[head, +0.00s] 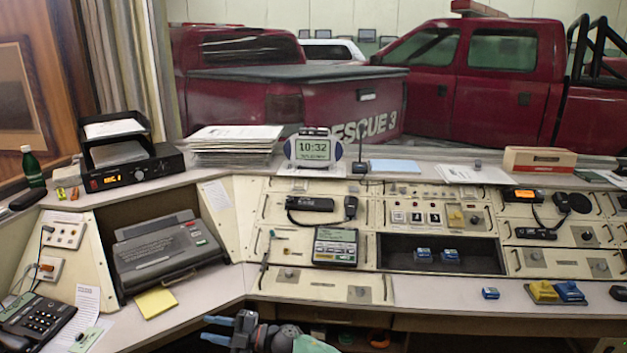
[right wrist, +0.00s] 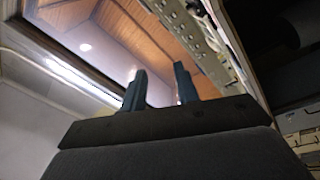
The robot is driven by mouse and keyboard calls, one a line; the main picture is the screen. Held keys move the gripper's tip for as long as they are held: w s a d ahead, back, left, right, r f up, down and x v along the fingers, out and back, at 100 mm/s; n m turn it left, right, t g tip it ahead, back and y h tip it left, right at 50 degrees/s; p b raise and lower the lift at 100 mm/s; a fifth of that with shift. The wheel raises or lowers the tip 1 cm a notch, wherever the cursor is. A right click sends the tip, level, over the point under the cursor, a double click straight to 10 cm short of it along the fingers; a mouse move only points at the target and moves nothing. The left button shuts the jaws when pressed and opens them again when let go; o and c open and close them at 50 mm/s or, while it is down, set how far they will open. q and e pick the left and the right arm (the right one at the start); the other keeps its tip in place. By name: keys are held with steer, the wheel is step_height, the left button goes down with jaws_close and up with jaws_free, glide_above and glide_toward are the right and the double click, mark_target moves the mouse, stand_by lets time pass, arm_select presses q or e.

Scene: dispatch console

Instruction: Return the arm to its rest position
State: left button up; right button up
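My right gripper (head: 208,329) shows at the bottom middle of the head view, low in front of the console's front edge. Its two blue fingers point to the left. In the right wrist view the fingers of the right gripper (right wrist: 160,88) stand apart with nothing between them. Part of my right arm shows beside it, cut off by the bottom edge of the picture. My left gripper and left arm are not in the head view.
The console desk (head: 450,316) spans the view just beyond the gripper. Blue blocks (head: 490,293) and a yellow block (head: 543,291) lie on its right side. A yellow notepad (head: 156,302) and a desk phone (head: 40,318) are on the left. The gripper touches nothing visible.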

steer(key=d+m+t+h, duration=0.8)
steer(key=d+m+t, duration=0.2)
steer(key=m+t, duration=0.45)
steer(key=s+d+f+m+g+h, duration=0.2)
steer(key=s+d+f+m+h, duration=0.25)
steer(key=d, duration=0.25)
steer(key=s+d+f+m+g+h, duration=0.2)
steer(key=s+d+f+m+h, duration=0.25)
steer(key=d, duration=0.25)
steer(key=s+d+f+m+g, duration=0.1)
steer(key=s+d, duration=0.4)
steer(key=s, duration=0.5)
steer(key=s+d+f+m+g, duration=0.1)
steer(key=s+d+f+g, duration=0.3)
steer(key=s, duration=0.5)
steer(key=s+d+f+m+g+h, duration=0.1)
steer(key=s+d+g, duration=0.4)
steer(key=s, duration=0.5)
steer(key=shift+s+d+f+g, duration=0.35)
steer(key=shift+d+f, duration=0.4)
steer(key=shift+d, duration=0.4)
